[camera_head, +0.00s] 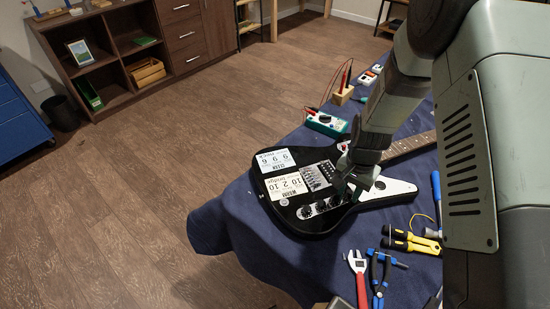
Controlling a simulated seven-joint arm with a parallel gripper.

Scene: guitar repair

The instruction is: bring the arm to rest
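My arm comes in from the upper right and reaches down over a black electric guitar (304,226) lying on a table with a dark blue cloth (236,219). My gripper (346,190) is over the guitar body, close to the bridge and the control knobs. Its fingers are dark against the black body, so I cannot tell whether they are open, shut or touching the guitar. Nothing held in them can be made out. My arm hides part of the guitar's neck end.
A green multimeter (326,122) and a wooden block with probes (343,95) stand behind the guitar. Two white labels (282,173) lie on the guitar.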

